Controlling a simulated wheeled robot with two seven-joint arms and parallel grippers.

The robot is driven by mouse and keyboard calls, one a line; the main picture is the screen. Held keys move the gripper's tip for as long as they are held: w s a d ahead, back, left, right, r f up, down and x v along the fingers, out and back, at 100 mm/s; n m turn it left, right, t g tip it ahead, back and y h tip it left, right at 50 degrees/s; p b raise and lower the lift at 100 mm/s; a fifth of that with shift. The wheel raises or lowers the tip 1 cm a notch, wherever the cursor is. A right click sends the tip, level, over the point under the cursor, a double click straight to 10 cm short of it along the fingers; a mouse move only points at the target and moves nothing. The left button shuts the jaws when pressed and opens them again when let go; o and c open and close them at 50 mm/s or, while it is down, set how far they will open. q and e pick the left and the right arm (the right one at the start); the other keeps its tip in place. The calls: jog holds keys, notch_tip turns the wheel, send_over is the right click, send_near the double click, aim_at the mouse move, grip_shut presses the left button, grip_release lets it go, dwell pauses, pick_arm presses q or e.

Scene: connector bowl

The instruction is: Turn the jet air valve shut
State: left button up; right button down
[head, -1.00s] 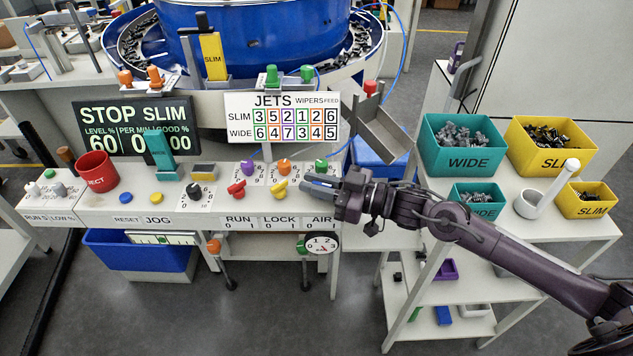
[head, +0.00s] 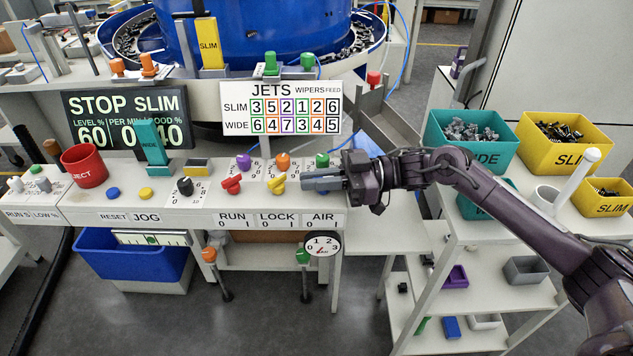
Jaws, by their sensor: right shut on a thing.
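The AIR label (head: 324,218) is at the right end of the white control panel (head: 70,208), with 0 and 1 marks below it. My right gripper (head: 312,181) is just above this label, level with the red RUN handle (head: 231,186) and the yellow LOCK handle (head: 277,184). Its fingers point left and are shut at the air valve's place. They hide the valve handle, so its angle cannot be told. The round air gauge (head: 322,245) hangs below the label. My left gripper is out of view.
Purple (head: 243,162), orange (head: 283,161) and green (head: 322,161) knobs stand just behind the handles. A sloped metal chute (head: 368,112) is behind my right gripper. Teal (head: 465,140) and yellow (head: 560,142) bins stand on the right cart.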

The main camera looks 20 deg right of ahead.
jog(key=shift+f, duration=0.2)
jog(key=c, duration=1.5)
grip_release()
jog(key=shift+a, duration=0.1)
jog(key=shift+r, duration=0.1)
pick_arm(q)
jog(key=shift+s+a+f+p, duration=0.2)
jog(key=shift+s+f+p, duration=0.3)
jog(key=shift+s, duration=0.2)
pick_arm(e)
notch_tip(320, 180, up, 20)
jog(key=shift+f, duration=0.1)
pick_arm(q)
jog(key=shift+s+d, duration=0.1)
